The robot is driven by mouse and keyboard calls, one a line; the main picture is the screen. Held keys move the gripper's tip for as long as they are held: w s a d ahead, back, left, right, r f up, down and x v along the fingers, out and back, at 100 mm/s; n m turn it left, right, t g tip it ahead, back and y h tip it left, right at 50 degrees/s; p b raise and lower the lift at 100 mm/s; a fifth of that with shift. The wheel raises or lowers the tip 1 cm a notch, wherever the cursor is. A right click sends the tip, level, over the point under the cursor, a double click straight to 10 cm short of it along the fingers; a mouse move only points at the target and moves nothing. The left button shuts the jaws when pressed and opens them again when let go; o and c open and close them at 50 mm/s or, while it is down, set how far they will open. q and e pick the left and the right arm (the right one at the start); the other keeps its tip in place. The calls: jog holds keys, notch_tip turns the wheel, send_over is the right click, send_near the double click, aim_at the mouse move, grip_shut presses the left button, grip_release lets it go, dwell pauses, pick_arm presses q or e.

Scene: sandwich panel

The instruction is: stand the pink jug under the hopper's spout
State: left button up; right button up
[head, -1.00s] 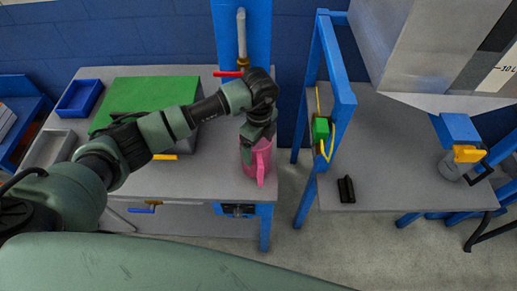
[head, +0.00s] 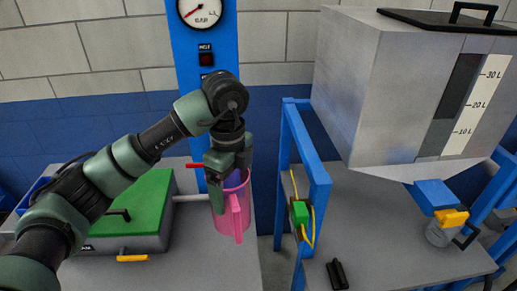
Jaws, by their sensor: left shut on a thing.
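The pink jug (head: 229,217) is above or on the left table, upright, its handle toward me. My left gripper (head: 223,184) comes down from above and is shut on the jug's rim, with one finger outside the wall. I cannot tell whether the jug's base touches the table. The hopper (head: 395,95) is a big grey metal bin at the right with a litre scale. Its blue spout (head: 436,194) has a yellow valve (head: 452,219) at its end. My right gripper is not in view.
A grey jar (head: 438,236) with a dark handle stands below the spout. A blue frame (head: 318,190) with a green box (head: 300,212) rises between the tables. A small black object (head: 337,273) lies on the right table. A green-lidded case (head: 130,215) is at the left.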

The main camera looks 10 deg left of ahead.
pick_arm(q)
jog(key=m, duration=0.4)
jog(key=s+m, duration=0.1)
jog(key=m, duration=0.1)
jog(key=shift+s+a+f, duration=0.1)
jog(key=shift+a+f, duration=0.25)
jog(key=shift+f, duration=0.05)
jog(key=m, duration=0.2)
jog(key=s+m, duration=0.1)
jog(key=m, duration=0.1)
jog(key=f+m, duration=0.1)
jog(key=m, duration=0.2)
jog(key=shift+s+a, duration=0.3)
jog(key=shift+a, duration=0.1)
jog(key=s+a+f+n, duration=0.1)
jog(key=s+f+n, duration=0.1)
jog(key=n, duration=0.9)
jog(key=s+a+f+n+b, duration=0.1)
jog(key=s+n, duration=0.4)
jog(key=n, duration=0.7)
jog(key=s+a+f+n, duration=0.1)
jog(key=s+n, duration=0.3)
jog(key=n, duration=0.7)
jog(key=shift+s+f+n, duration=0.25)
jog(key=shift+f+n, duration=0.15)
jog(key=shift+f, duration=0.4)
jog(key=shift+d, duration=0.1)
